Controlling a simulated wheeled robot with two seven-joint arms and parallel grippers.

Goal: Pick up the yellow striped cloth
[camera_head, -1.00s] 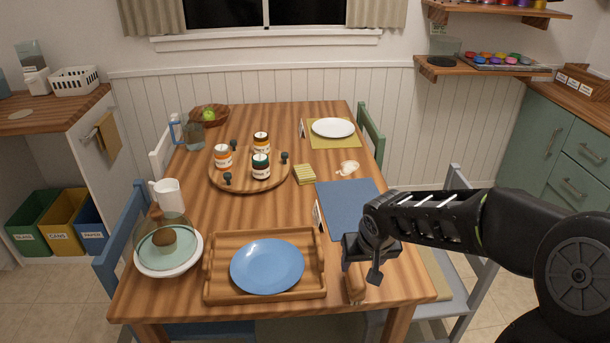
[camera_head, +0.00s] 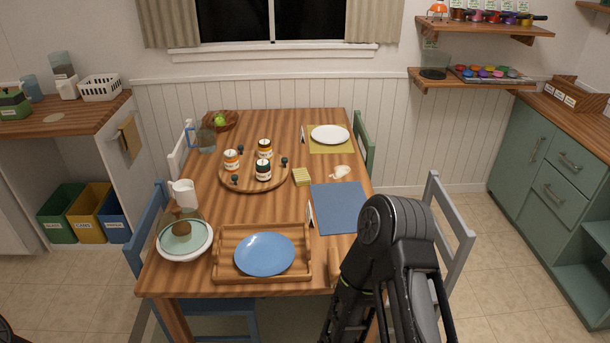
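A small yellow striped cloth (camera_head: 302,177), seemingly folded, lies flat on the wooden table (camera_head: 222,206). It is right of the round wooden tray (camera_head: 254,187) with jars, and behind the blue placemat (camera_head: 338,208). Nothing touches it from above. My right arm is bent over the table's front right, with its elbow up. Its gripper is out of view. My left gripper is out of view too.
A wooden tray (camera_head: 218,272) with a blue plate (camera_head: 264,254) is at the table's front. A covered cake stand (camera_head: 184,255) and white pitcher (camera_head: 183,194) stand left. A crumpled white thing (camera_head: 341,172) lies right of the cloth. An ochre towel (camera_head: 129,138) hangs at the left counter.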

